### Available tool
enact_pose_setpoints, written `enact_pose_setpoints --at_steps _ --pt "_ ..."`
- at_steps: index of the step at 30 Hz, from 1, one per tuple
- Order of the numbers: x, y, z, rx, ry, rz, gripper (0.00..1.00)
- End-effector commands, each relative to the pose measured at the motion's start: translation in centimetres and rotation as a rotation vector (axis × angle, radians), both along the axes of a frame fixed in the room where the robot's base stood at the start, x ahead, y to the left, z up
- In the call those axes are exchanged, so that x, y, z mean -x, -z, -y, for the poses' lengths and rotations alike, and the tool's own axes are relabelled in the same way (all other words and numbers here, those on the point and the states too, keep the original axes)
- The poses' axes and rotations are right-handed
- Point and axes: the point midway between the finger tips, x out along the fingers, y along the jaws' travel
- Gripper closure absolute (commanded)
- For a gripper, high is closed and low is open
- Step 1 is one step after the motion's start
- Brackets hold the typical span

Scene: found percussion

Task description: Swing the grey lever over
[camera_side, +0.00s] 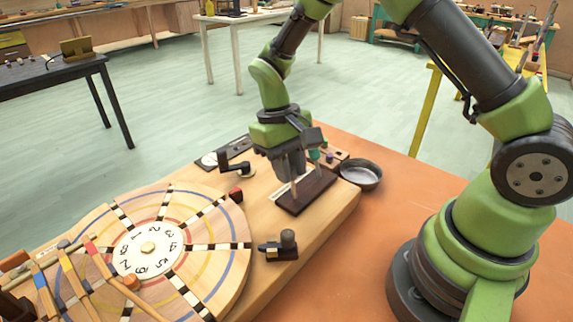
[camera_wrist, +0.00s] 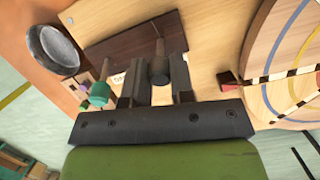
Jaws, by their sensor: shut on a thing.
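The grey lever (camera_wrist: 159,68) stands up from a dark brown base board (camera_wrist: 115,50), with its thick grey-brown grip between my fingers in the wrist view. My gripper (camera_wrist: 157,80) is shut on this grip. In the side view my gripper (camera_side: 292,172) points down over the base board (camera_side: 308,192), and its fingers hide most of the lever. A small pale label shows on the board beside the lever. I cannot tell from one moment which way the lever leans.
A grey metal bowl (camera_side: 361,174) sits right of the board, near green and purple pegs (camera_side: 314,155). A black crank (camera_side: 235,166) stands behind. A numbered wooden disc (camera_side: 205,222) with striped spokes fills the left. A dark knob unit (camera_side: 280,246) stands in front.

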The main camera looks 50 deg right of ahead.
Motion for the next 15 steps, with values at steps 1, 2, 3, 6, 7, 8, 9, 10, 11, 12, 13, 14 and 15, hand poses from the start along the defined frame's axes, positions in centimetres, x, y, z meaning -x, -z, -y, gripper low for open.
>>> enact_pose_setpoints --at_steps 1,2,3,6,7,8,9,10,11,12,13,14,15 --pt "0.3 -0.1 0.0 0.0 -0.002 0.035 1.0" --pt "0.5 -0.2 0.0 -0.001 -0.002 0.057 1.0" --pt "0.8 -0.2 0.0 0.0 0.0 0.089 1.0" --pt "1.4 -0.2 0.0 0.001 0.0 0.172 1.0" --pt "1.6 -0.2 0.0 0.0 0.0 0.199 1.0" --pt "1.8 -0.2 0.0 0.001 0.001 0.223 1.0" --pt "1.9 -0.2 0.0 0.001 0.001 0.258 1.0" --pt "2.1 -0.2 0.0 0.001 0.001 0.28 1.0" --pt "2.3 -0.2 0.0 0.001 0.001 0.304 1.0" --pt "2.4 -0.1 0.1 0.003 0.002 0.332 1.0" --pt "2.6 -0.1 0.1 0.005 0.002 0.351 1.0" --pt "2.7 0.0 0.1 0.006 0.001 0.37 1.0" --pt "2.9 0.0 0.1 0.006 0.002 0.393 1.0"
